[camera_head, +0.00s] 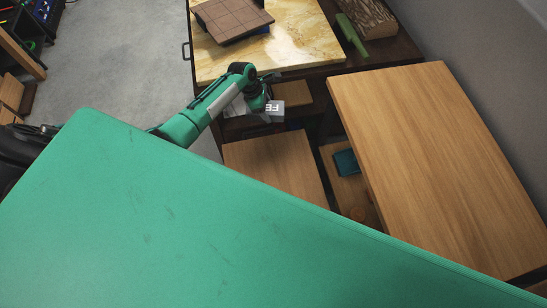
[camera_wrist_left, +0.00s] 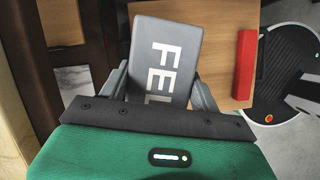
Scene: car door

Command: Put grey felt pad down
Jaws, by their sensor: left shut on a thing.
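The grey felt pad is a flat dark-grey block with white lettering that starts "FEL". It shows in the left wrist view (camera_wrist_left: 165,52) and partly in the head view (camera_head: 272,110). My left gripper (camera_head: 264,100) is shut on it, with one finger along each side, and the pad points away from the palm. In the head view the gripper is just off the front edge of the marble-topped surface. The pad's near end is hidden behind the gripper's dark edge. I cannot tell whether the pad touches anything below. My right gripper is not in view.
The marble-like top (camera_head: 294,50) carries a brown tiled block (camera_head: 234,17). A green object (camera_head: 352,36) lies to its right. Wooden surfaces stand below (camera_head: 275,165) and at right (camera_head: 430,150), with a teal item (camera_head: 346,162) between. A red block (camera_wrist_left: 244,65) lies near the pad.

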